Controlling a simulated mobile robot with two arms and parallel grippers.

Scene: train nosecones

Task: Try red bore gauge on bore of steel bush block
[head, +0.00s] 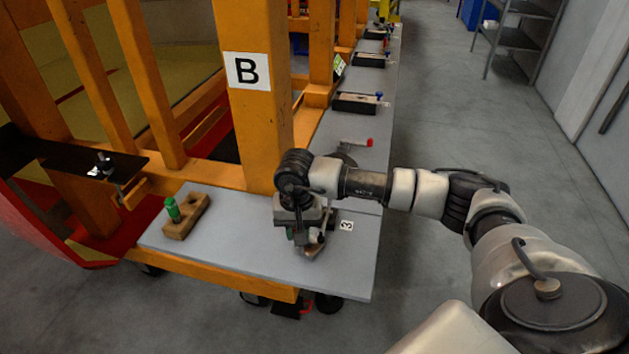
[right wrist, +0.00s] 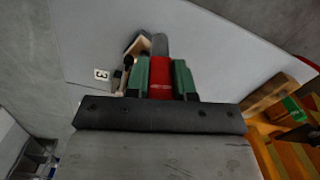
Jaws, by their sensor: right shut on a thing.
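My right gripper (right wrist: 161,80) is shut on the red bore gauge (right wrist: 161,88), whose red handle sits between the green fingers in the right wrist view. Its grey cylindrical end points away from the gripper. Just beyond the fingertips is a small block with pale wood-coloured faces (right wrist: 143,40), partly hidden; I cannot tell whether the gauge touches it or is in its bore. In the head view my right gripper (head: 304,237) is low over the bench's near end, hiding most of the gauge and block. My left gripper is not in view.
A wooden rack (head: 180,224) on the grey bench (head: 235,245) holds a green gauge (head: 172,208) beside an empty hole. A number 3 label (head: 347,226) lies right of my gripper. An orange post marked B (head: 262,120) rises behind. Dark trays (head: 355,103) stand farther along.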

